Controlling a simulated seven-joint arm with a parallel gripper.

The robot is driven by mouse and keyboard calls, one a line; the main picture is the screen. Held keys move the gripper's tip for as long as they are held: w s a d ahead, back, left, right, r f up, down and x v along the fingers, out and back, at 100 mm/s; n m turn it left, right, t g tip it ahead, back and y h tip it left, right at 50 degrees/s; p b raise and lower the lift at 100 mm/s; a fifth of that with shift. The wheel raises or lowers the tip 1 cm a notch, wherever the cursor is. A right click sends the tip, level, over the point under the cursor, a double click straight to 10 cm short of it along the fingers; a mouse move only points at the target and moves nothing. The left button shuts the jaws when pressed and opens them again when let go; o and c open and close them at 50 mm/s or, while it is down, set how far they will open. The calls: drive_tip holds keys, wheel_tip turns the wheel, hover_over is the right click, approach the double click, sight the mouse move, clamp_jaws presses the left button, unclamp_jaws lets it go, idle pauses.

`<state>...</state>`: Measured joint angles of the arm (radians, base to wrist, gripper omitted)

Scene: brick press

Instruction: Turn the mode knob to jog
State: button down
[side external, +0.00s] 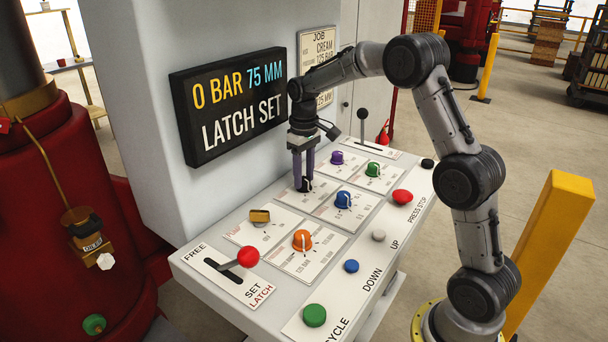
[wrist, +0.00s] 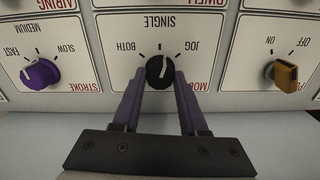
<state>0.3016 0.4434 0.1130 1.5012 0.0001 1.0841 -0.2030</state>
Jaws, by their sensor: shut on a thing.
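The mode knob (wrist: 159,71) is a black knob with a white pointer line, on a white plate in the middle of the wrist view. Its plate reads BOTH, SINGLE and JOG (wrist: 192,50), upside down in this view. The white line points close to SINGLE, leaning slightly toward the JOG side. My gripper (wrist: 160,74) has its two purple fingers on either side of the knob, shut on it. In the side external view my gripper (side external: 304,180) points straight down at the black knob (side external: 306,186), which the fingers partly hide.
A purple stroke knob (wrist: 40,74) and a mustard knob (wrist: 286,73) flank it in the wrist view. The panel also has an orange knob (side external: 302,240), a blue knob (side external: 343,199), a red-ball lever (side external: 248,257) and several buttons. The display (side external: 230,104) reads LATCH SET.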

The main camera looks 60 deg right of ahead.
sight(304, 179)
drive_tip(key=m, duration=0.6)
idle(0.6)
drive_tip(key=shift+c, duration=2.2)
unclamp_jaws()
wheel_tip(304, 179, up, 14)
